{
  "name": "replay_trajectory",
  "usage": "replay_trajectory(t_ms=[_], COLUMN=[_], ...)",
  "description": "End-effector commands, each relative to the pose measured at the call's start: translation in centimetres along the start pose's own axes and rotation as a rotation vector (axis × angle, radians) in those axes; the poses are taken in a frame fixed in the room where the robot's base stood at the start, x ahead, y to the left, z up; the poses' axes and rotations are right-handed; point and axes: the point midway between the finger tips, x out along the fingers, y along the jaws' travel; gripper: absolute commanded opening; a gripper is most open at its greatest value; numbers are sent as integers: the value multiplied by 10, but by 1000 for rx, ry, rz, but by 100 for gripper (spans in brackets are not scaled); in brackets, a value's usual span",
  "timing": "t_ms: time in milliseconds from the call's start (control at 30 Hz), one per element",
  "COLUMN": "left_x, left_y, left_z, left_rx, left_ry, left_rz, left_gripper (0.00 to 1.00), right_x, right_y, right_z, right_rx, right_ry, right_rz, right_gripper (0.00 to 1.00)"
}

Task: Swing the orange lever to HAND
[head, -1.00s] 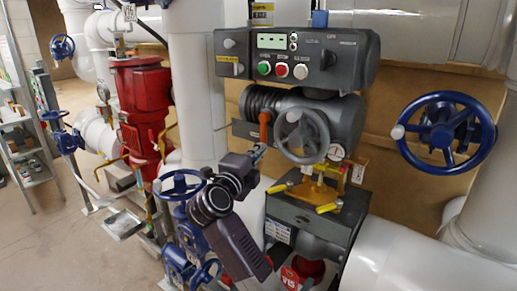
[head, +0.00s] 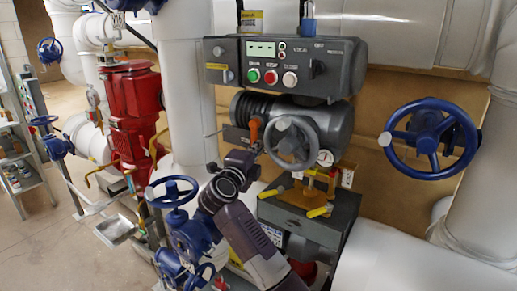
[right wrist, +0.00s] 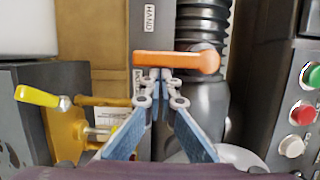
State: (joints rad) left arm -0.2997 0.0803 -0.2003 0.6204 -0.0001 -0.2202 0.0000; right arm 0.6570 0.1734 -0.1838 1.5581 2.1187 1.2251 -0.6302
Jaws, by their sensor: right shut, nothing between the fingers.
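The orange lever (head: 255,128) is on the grey actuator (head: 320,120), left of its grey handwheel (head: 292,142). In the right wrist view the lever (right wrist: 175,61) lies crosswise, its rounded end at right. A HAND label (right wrist: 149,16) is above it there; another label below is partly hidden. My right gripper (right wrist: 161,74) is shut and empty, its fingertips at the lever's lower edge in that view; I cannot tell whether they touch. In the head view this gripper (head: 259,147) is just below the lever. My left gripper is not in view.
A control box (head: 285,65) with buttons is above the actuator. A gauge (head: 325,158) and yellow-handled valves (head: 320,211) are below. Blue handwheels stand at right (head: 430,138) and lower left (head: 172,192). A red motor (head: 132,105) stands at left.

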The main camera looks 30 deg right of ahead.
Motion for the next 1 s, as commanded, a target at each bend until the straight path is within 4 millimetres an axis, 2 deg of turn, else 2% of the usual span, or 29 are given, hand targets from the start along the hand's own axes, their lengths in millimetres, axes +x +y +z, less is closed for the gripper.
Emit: replay_trajectory(t_ms=[467,633,767,1000], left_x=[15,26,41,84], left_y=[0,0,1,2], left_z=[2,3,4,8], left_rx=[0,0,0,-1], left_ry=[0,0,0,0], left_rz=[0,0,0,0], left_gripper=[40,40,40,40], right_x=[1,2,2,6], right_y=[4,8,12,18], right_z=[5,9,14,28], right_rx=[77,130,200,406], right_ry=[-1,-1,-1,-2], right_rz=[-19,-31,-47,-98], right_gripper=[0,0,0,0])
